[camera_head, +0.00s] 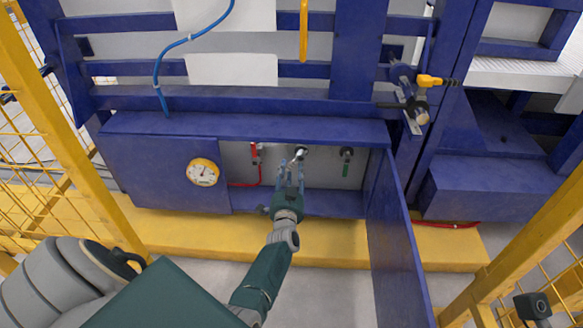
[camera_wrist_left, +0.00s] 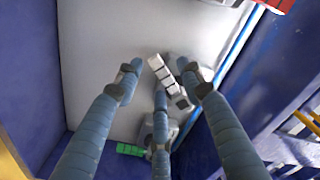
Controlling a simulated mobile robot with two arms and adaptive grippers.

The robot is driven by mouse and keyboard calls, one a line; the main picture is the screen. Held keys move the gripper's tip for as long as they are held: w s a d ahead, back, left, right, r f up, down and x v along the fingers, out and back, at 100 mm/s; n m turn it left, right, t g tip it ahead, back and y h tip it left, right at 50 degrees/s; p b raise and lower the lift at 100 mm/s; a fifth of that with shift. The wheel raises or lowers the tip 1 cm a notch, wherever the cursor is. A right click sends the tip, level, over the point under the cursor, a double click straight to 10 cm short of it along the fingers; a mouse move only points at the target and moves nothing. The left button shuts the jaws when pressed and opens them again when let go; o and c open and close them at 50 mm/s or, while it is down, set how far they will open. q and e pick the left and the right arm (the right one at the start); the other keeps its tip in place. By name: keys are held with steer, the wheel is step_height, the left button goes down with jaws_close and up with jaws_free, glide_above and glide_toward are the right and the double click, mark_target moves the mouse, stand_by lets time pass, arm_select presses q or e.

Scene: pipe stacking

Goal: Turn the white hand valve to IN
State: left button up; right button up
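The white hand valve (camera_head: 301,152) is on the back wall of the open blue cabinet, between a red valve (camera_head: 254,153) and a green valve (camera_head: 347,160). My left gripper (camera_head: 290,168) reaches into the cabinet, with its fingertips at the white valve. In the left wrist view the valve's white handle (camera_wrist_left: 167,76) lies slanted between the spread blue fingers of the gripper (camera_wrist_left: 165,82). The fingers look open; whether any touches the handle I cannot tell. Part of the valve body is hidden behind the middle finger. My right gripper is out of view.
The cabinet's blue door (camera_head: 395,235) stands open to the right of my arm. In the left wrist view the green handle (camera_wrist_left: 130,149) is at lower left and the red one (camera_wrist_left: 280,4) at top right.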

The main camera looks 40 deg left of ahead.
arm_select(q)
steer(key=v, duration=0.5)
steer(key=shift+w, duration=0.1)
stand_by(0.3)
